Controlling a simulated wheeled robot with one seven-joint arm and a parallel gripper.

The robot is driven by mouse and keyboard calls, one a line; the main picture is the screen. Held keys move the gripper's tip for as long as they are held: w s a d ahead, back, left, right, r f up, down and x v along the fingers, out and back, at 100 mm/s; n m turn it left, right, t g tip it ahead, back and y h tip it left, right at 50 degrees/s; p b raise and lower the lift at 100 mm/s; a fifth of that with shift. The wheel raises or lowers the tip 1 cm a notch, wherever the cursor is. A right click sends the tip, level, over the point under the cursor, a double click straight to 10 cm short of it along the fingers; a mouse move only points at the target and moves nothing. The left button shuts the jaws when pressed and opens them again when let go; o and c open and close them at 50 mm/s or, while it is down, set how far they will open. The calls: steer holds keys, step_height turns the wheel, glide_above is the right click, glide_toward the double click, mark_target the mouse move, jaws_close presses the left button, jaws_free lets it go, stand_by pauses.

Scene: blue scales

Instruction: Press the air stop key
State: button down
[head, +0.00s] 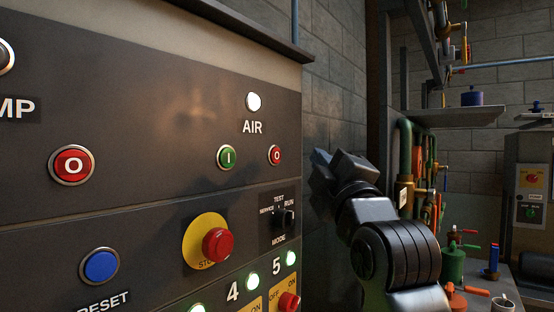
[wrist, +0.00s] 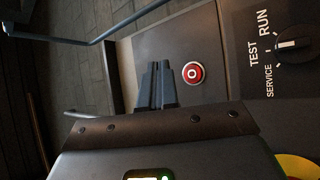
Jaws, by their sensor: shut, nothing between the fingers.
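The air stop key (head: 275,155) is a round red button marked O, at the right end of the AIR row on the dark panel. In the wrist view the red O key (wrist: 193,73) lies just right of my fingertips, in plain sight. My gripper (head: 322,165) is right of the key in the head view, near the panel's right edge. Its two dark fingers (wrist: 158,68) are together, with nothing between them. The fingertips appear apart from the key; their distance from the panel is hard to judge. The green I key (head: 227,157) sits left of the stop key.
A lit white lamp (head: 253,102) is above the AIR label. Below are a red emergency stop (head: 217,243) on a yellow plate and a mode selector (head: 285,220), which also shows in the wrist view (wrist: 295,43). A workbench with pipes and valves stands at the right.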

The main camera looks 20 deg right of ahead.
steer(key=shift+w+a+b, duration=0.2)
steer(key=shift+w+a, duration=0.65)
steer(key=shift+w, duration=0.35)
steer(key=shift+w+a+b, duration=0.15)
steer(key=shift+w+a, duration=0.7)
steer(key=shift+w, duration=0.3)
stand_by(0.3)
steer(key=shift+w+a, duration=0.25)
steer(key=shift+w, duration=0.05)
steer(key=shift+w+a, duration=0.2)
steer(key=shift+w, duration=0.1)
stand_by(0.8)
steer(key=shift+s+d+p, duration=0.35)
steer(key=shift+s+d, duration=0.1)
steer(key=shift+s, duration=0.2)
stand_by(0.3)
steer(key=shift+s+d+p, duration=0.4)
steer(key=shift+s+d, duration=0.35)
steer(key=shift+s, duration=0.25)
steer(key=shift+s+d+p, duration=0.35)
steer(key=shift+s+d, duration=0.35)
steer(key=shift+s, duration=0.3)
